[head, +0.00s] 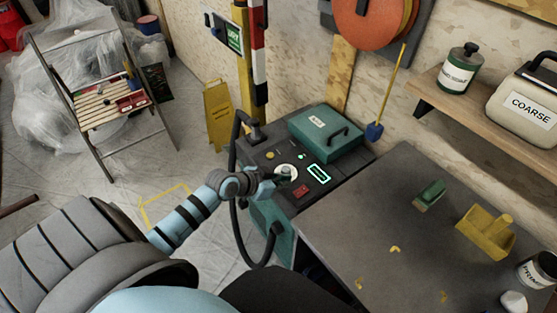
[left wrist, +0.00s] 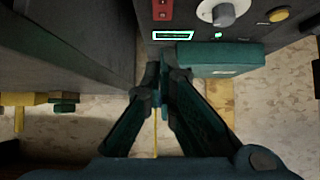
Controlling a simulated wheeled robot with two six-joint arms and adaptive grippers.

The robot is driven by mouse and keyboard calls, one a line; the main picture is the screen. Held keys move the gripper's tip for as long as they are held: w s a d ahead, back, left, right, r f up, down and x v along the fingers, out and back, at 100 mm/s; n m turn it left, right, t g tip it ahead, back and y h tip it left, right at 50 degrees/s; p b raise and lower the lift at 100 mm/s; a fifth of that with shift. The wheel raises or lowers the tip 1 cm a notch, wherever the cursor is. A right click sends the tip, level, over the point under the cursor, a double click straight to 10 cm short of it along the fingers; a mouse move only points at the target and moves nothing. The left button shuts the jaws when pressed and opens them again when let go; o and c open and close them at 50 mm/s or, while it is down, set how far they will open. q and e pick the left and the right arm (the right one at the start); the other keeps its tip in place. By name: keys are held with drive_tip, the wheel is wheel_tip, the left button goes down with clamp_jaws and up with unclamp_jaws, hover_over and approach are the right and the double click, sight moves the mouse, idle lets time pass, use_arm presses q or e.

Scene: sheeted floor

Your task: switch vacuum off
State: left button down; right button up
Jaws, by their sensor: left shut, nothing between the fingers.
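The vacuum (head: 265,215) is a dark and teal machine against the wall, with a black hose. Its top panel carries a pale round dial with a grey knob (left wrist: 222,14), a red switch (head: 301,191), a yellow button (head: 270,155), a lit green lamp (head: 301,156) and a green-lit display (head: 319,173). My left gripper (head: 284,175) is shut and empty, over the panel near the dial in the head view. In the left wrist view its shut fingers (left wrist: 163,76) point toward the panel, below the display. Contact cannot be told. My right gripper is not in view.
A teal lidded box (head: 325,132) sits on the vacuum's back part. The black hose (head: 235,190) arches close to my left wrist. A folding chair (head: 105,95) stands left.

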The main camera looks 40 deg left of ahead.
use_arm(q)
drive_tip(key=shift+v, duration=1.1)
drive_tip(key=b, duration=0.5)
hover_over(302, 192)
wheel_tip(302, 192, down, 6)
drive_tip(key=shift+s+f, duration=0.1)
drive_tip(key=shift+f, duration=0.1)
wheel_tip(302, 192, down, 3)
drive_tip(key=shift+b, duration=0.35)
drive_tip(key=shift+f, duration=0.1)
